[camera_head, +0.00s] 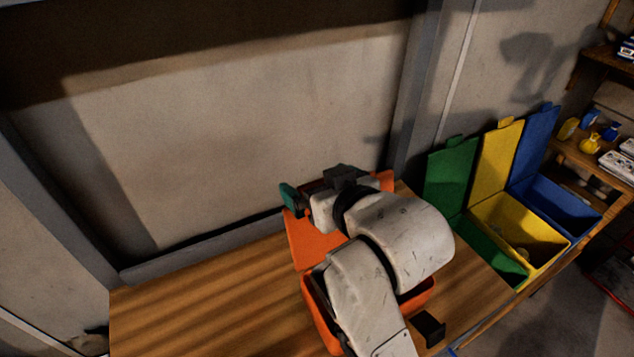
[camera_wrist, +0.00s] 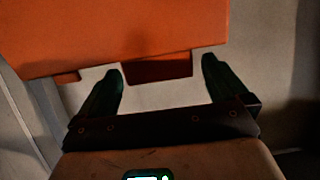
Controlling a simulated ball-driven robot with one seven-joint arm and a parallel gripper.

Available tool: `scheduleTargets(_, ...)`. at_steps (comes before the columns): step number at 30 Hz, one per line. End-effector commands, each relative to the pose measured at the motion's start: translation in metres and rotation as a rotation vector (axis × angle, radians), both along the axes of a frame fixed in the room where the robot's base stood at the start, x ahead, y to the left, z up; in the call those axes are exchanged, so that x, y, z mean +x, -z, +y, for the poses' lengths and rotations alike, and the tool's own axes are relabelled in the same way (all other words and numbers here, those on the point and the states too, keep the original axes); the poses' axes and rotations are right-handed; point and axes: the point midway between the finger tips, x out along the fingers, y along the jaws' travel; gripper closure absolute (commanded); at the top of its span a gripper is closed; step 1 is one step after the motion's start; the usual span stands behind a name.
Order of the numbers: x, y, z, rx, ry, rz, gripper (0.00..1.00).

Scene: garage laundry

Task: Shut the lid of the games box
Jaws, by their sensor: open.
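An orange box (camera_head: 318,316) stands on the wooden worktop, largely hidden behind my arm. Its orange lid (camera_head: 310,243) is raised at the back, near the wall; I take this to be the games box, though no label shows. My gripper (camera_head: 290,197) is at the lid's upper edge, with one dark teal finger showing. In the wrist view, my open gripper (camera_wrist: 162,70) has a finger on each side of a small orange tab on the lid (camera_wrist: 120,35). I cannot tell whether either finger touches it. The inside of the box is mostly hidden.
Green (camera_head: 452,175), yellow (camera_head: 530,235) and blue (camera_head: 560,200) boxes with raised lids stand to the right. A small black block (camera_head: 428,327) is by the worktop's front. The worktop's left part (camera_head: 190,310) is clear. Shelves (camera_head: 600,165) are at far right.

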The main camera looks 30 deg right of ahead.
Motion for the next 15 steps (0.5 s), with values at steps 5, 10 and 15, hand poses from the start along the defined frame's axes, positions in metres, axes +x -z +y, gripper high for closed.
scheduleTargets(5, 0.0071, 0.0034, -0.0006, 0.001, 0.001, 0.001, 0.00)
scheduleTargets(10, 0.0076, 0.0037, -0.0006, 0.001, 0.001, 0.000, 0.00)
scheduleTargets(15, 0.0074, 0.0037, -0.0006, 0.001, 0.001, 0.000, 0.10)
